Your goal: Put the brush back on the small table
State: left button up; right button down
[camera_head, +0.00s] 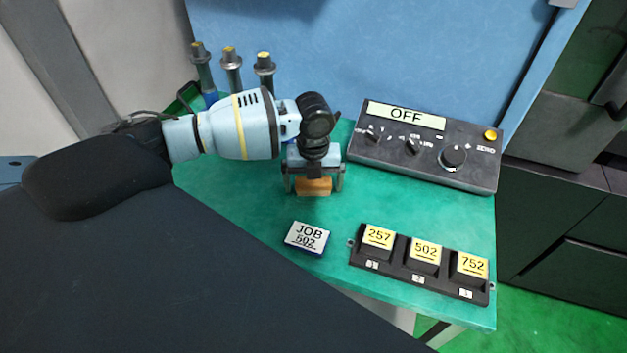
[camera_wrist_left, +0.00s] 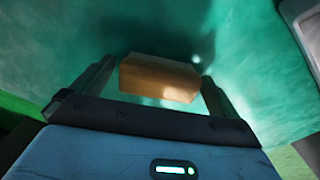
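A light-brown wooden block, which looks like the brush (camera_head: 314,187), is at the middle of the green-topped small table (camera_head: 235,205); no bristles can be made out. My left gripper (camera_head: 314,184) points down over it, with one finger on each side. In the left wrist view, the brush (camera_wrist_left: 160,78) lies between the fingertips (camera_wrist_left: 158,82), with a narrow gap at the sides. The gripper is open around it. It appears to rest on the tabletop, though its underside is hidden. My right gripper is not in view.
A dark control box (camera_head: 425,150) reading OFF stands behind right. A JOB 502 block (camera_head: 307,237) and a black rack (camera_head: 390,270) with blocks 257, 502 and 752 are in front. Three grey posted tools (camera_head: 232,70) stand behind left. Bare tabletop lies left of the JOB block.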

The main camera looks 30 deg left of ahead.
pick_arm(q)
jog(key=shift+r, duration=0.1)
jog(key=shift+r, duration=0.6)
notch_tip(320, 180, up, 11)
jog(key=shift+p, duration=0.3)
jog(key=shift+f, duration=0.1)
